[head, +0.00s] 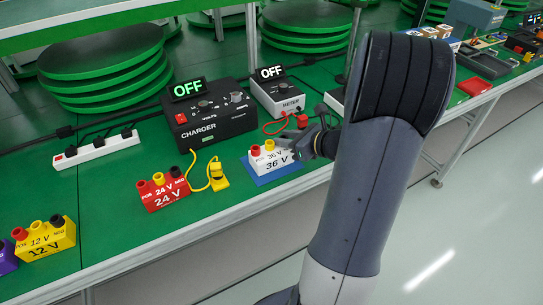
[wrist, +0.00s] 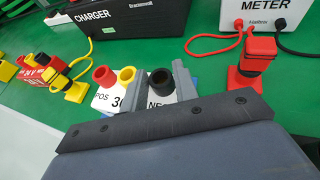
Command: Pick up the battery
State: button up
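A white battery marked 36 V (head: 275,162) stands upright on a blue mat (head: 262,180). It has red, yellow and black posts. In the wrist view the white battery (wrist: 105,100) is partly covered by my fingers. My gripper (head: 293,143) is over its right end. In the wrist view my gripper (wrist: 160,98) has its two grey fingers apart, one on each side of the black post (wrist: 160,82) at the NEG end. I cannot tell whether the fingers touch the post. A red 24 V battery (head: 164,194) and a yellow 12 V battery (head: 44,240) stand to the left.
A black charger (head: 210,122) and a white meter (head: 278,96), both reading OFF, stand behind. A white power strip (head: 97,150) lies left.

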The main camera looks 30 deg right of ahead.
grip_shut()
dwell(1.4)
